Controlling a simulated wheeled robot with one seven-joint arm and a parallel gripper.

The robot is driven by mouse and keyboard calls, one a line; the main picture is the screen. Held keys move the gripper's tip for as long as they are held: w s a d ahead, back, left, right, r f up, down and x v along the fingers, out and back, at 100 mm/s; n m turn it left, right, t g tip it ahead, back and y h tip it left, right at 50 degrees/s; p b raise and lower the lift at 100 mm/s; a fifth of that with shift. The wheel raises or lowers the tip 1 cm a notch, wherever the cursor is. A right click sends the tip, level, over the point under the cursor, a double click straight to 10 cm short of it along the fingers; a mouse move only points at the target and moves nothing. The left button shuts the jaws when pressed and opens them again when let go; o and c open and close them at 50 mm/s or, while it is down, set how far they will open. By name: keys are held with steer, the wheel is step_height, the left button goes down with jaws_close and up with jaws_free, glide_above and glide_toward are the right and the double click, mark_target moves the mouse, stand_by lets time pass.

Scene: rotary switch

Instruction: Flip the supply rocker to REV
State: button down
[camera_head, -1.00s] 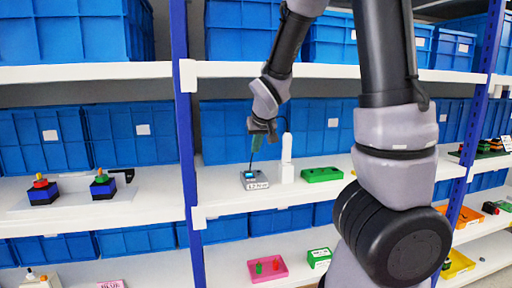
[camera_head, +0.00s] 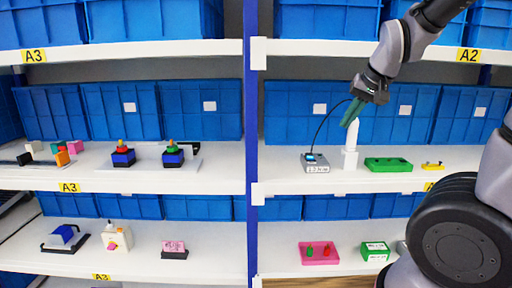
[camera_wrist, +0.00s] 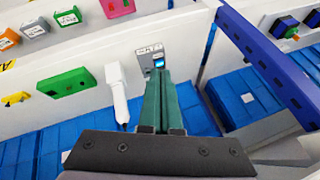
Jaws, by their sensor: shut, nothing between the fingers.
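The supply rocker sits on a small grey box (camera_head: 316,168) on the middle shelf, with a blue-lit top and a printed label too small to read. A thin black cable rises from it. In the wrist view the box (camera_wrist: 146,53) shows just beyond my fingertips, its lit blue part (camera_wrist: 158,62) partly hidden by them. The rocker's position cannot be made out. My gripper (camera_head: 346,124) has green fingers, shut and empty, above and to the right of the box in the head view and apart from it. The fingers also show in the wrist view (camera_wrist: 162,76).
A white post (camera_head: 350,140) stands on the shelf just right of the box, close to my fingers. A green block (camera_head: 388,164) lies farther right. A blue upright (camera_head: 250,130) stands left. Blue bins (camera_head: 290,115) line the shelf's back.

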steer(key=s+r+m+t, duration=0.1)
steer(key=s+r, duration=0.7)
steer(key=s, duration=0.5)
steer(key=shift+a+h, duration=0.3)
steer(key=shift+h, duration=0.1)
